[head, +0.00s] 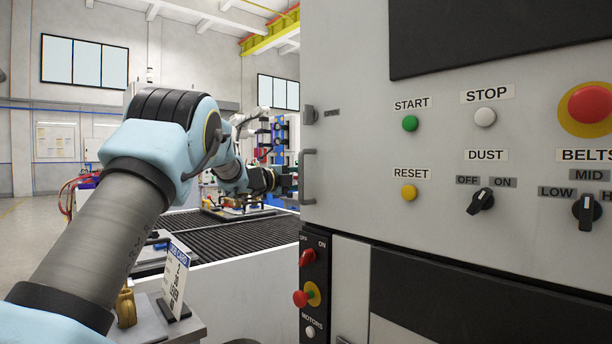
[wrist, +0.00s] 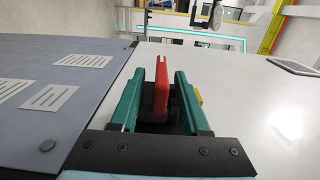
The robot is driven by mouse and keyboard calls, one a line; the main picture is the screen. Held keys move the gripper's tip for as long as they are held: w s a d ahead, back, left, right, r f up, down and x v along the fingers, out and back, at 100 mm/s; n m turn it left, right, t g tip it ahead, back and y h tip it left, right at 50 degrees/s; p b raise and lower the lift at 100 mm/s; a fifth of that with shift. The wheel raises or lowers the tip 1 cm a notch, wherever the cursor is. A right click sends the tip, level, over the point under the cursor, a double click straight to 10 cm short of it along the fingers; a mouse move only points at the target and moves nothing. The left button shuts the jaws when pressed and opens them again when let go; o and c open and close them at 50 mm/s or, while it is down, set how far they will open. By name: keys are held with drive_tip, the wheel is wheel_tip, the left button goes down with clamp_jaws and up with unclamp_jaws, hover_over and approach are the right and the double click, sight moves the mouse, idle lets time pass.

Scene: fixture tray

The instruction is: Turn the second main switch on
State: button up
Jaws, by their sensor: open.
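In the wrist view a red switch handle (wrist: 161,85) stands on a dark base, between the two green fingers of my gripper (wrist: 160,74). The gripper is open, with a finger on each side of the handle and visible gaps. The handle points roughly along the fingers. Its base is partly hidden, and no on or off marking is readable there. In the head view my arm reaches back past the cabinet's left edge, where my gripper is small, dark and partly hidden. Another red rotary switch (head: 307,257) with OFF and ON labels sits on the cabinet's black side strip.
The grey control cabinet (head: 450,240) fills the right, with a DUST knob (head: 480,201), a BELTS knob (head: 587,211) and a red stop button (head: 590,103). A roller conveyor (head: 235,245) runs behind. A job card (head: 174,277) stands near my arm.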

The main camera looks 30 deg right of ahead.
drive_tip(key=shift+d, duration=0.15)
drive_tip(key=shift+c, duration=0.3)
clamp_jaws()
